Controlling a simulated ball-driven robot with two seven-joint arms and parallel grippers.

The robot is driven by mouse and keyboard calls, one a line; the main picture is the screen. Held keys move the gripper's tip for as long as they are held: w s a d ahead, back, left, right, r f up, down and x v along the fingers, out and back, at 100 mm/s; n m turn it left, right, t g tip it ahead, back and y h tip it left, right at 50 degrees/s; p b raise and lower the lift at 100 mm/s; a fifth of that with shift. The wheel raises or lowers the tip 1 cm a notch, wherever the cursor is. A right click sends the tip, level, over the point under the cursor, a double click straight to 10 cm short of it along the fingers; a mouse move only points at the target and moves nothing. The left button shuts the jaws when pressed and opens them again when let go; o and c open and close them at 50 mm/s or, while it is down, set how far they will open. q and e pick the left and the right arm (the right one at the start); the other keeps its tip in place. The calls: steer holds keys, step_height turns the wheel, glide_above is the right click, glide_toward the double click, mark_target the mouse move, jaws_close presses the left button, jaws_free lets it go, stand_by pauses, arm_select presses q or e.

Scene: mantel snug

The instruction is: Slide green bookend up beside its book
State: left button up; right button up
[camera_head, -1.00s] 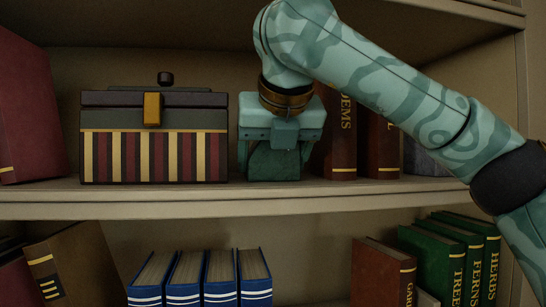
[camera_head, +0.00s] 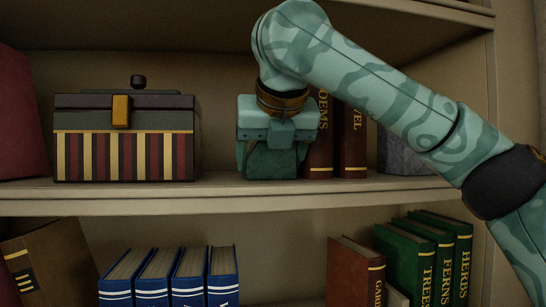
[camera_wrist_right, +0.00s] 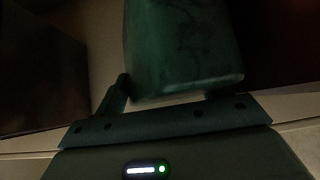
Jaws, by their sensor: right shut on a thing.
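The green bookend (camera_head: 272,163) stands on the upper shelf and looks like dark, mottled green stone. It also fills the upper middle of the right wrist view (camera_wrist_right: 185,45). My right gripper (camera_head: 271,152) reaches down over it and is shut on it, with a finger at each side. The brown POEMS book (camera_head: 319,155) stands upright just right of the bookend, its left part covered by the bookend and gripper. Whether they touch is hidden. A second brown book (camera_head: 353,150) stands right of it. My left gripper is not in view.
A striped box (camera_head: 125,155) with a dark lid stands to the left, with bare shelf (camera_head: 218,178) between it and the bookend. A grey object (camera_head: 400,155) is partly behind my right arm. The lower shelf holds blue (camera_head: 190,275), brown and green books (camera_head: 430,255).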

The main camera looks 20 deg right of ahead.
steer(key=o, duration=1.8)
steer(key=shift+w+a, duration=0.15)
steer(key=shift+a, duration=0.05)
steer(key=shift+c, duration=0.2)
steer(key=shift+d, duration=0.1)
steer(key=v, duration=1.6)
steer(key=shift+s, duration=0.3)
steer(key=shift+d+r, duration=0.1)
